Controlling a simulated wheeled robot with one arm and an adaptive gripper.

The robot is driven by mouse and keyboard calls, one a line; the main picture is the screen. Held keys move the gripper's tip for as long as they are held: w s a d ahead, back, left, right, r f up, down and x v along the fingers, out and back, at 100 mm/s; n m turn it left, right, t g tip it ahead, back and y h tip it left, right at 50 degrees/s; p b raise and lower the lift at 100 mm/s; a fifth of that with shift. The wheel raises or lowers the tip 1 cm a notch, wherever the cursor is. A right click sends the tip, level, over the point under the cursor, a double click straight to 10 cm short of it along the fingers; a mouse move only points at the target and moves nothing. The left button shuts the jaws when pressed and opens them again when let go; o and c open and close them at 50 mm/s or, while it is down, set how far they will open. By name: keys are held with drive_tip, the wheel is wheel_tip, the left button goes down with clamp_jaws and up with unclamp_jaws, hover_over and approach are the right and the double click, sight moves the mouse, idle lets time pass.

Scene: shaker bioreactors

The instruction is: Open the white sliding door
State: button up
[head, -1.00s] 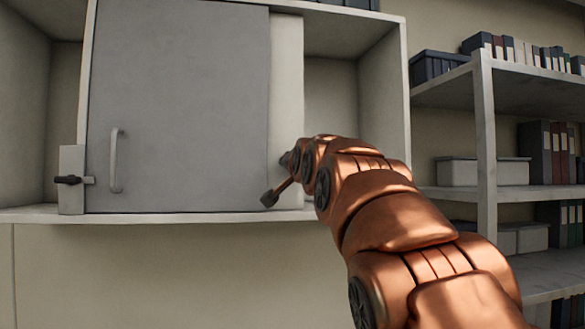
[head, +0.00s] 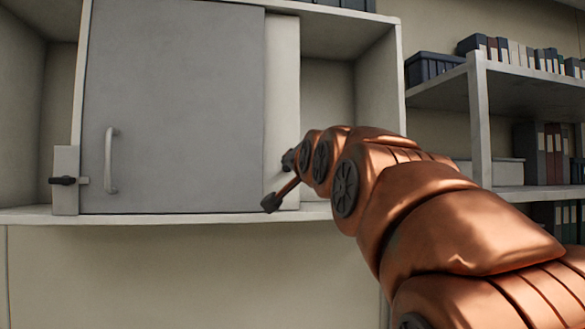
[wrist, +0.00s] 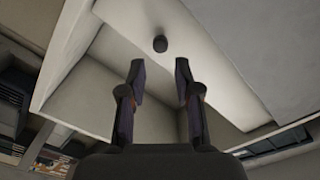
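The white sliding door (head: 283,90) shows as a cream strip, standing partly behind the grey sliding door (head: 190,90) of the wall cabinet. To its right the cabinet is open. In the wrist view the white panel (wrist: 205,60) carries a small dark round knob (wrist: 160,44). My gripper (wrist: 160,75) is open and empty, its two fingers apart, with the knob beyond the fingertips, centred between them. I see no contact. In the head view my arm reaches the lower part of the white door and hides most of the gripper and the knob.
The grey door has a vertical bar handle (head: 111,160) and a latch block (head: 66,180) with a dark lever at its left edge. The cabinet's bottom ledge (head: 190,218) runs below. Shelving (head: 480,125) with binders and boxes stands on the right.

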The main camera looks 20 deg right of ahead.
drive_tip(key=shift+s+a, duration=0.15)
drive_tip(key=shift+s, duration=1.1)
drive_tip(key=shift+s+a, duration=0.1)
drive_tip(key=shift+s, duration=1.1)
drive_tip(key=shift+f, duration=0.1)
drive_tip(key=s+a+f+n+g+y, duration=0.15)
drive_tip(key=s+f+g, duration=0.3)
drive_tip(key=f, duration=1.25)
drive_tip(key=s+d+f+n+g, duration=0.1)
drive_tip(key=s+f+n+g, duration=0.3)
drive_tip(key=f, duration=1.2)
drive_tip(key=s+a+f+n+g, duration=0.2)
drive_tip(key=s+f+g, duration=0.9)
drive_tip(key=s+f, duration=1.1)
drive_tip(key=s+n, duration=0.2)
drive_tip(key=s, duration=0.1)
drive_tip(key=shift+f, duration=0.25)
drive_tip(key=shift+n, duration=0.25)
